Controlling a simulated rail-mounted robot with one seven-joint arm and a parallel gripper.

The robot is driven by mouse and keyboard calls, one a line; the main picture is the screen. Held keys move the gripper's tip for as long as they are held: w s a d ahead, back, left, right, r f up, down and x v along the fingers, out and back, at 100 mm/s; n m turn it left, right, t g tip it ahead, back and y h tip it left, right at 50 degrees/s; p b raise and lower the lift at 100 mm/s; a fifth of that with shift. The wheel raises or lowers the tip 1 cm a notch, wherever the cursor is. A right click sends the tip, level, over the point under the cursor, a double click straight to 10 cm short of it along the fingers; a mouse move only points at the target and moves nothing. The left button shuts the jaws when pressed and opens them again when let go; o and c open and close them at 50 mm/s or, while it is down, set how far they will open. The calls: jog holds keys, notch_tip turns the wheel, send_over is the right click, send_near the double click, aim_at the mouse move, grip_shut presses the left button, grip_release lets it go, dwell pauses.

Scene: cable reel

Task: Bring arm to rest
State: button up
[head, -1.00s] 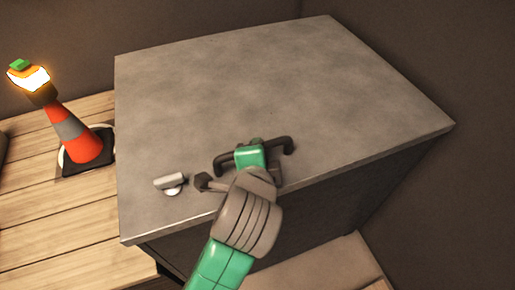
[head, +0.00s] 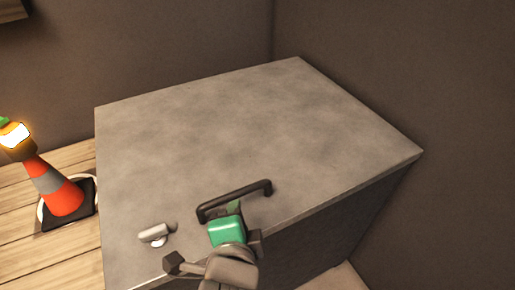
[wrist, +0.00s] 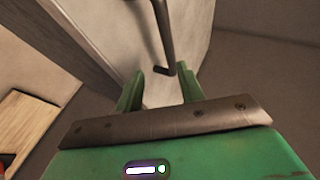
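My gripper (head: 228,222) is green and sits low in the head view, just in front of the dark bar handle (head: 240,197) on the grey box's top. In the wrist view my gripper (wrist: 160,76) has its two green fingers spread apart, with nothing held between them. The handle (wrist: 150,25) shows beyond the fingertips there, its near end close to the gap. I cannot tell whether a finger touches it. A small pale metal latch (head: 155,233) lies left of the gripper on the box top. Part of my arm is cut off by the lower picture edge.
The large grey box (head: 190,130) fills the middle, with its top otherwise clear. An orange and grey traffic cone (head: 60,195) with a lit lamp stands at left on wooden boards (head: 30,240). Brown walls (head: 400,60) close the back and right.

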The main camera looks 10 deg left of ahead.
jog(key=w+d+r+n+t+h+p, duration=0.1)
jog(key=d+r+n+t+p, duration=0.2)
jog(key=r, duration=0.9)
jog(key=w+d+r+n+t+h+p, duration=0.1)
jog(key=d+r+n+t+p, duration=0.2)
jog(key=r, duration=0.8)
jog(key=s+d+r+n+t+p, duration=0.2)
jog(key=s+r+n+t+p, duration=0.15)
jog(key=r, duration=0.65)
jog(key=s+d+r+n+t+p, duration=0.2)
jog(key=s+r+t, duration=0.15)
jog(key=r, duration=0.55)
notch_tip(320, 180, up, 39)
jog(key=n+p, duration=0.1)
jog(key=p, duration=3.7)
jog(key=shift+s+a, duration=0.2)
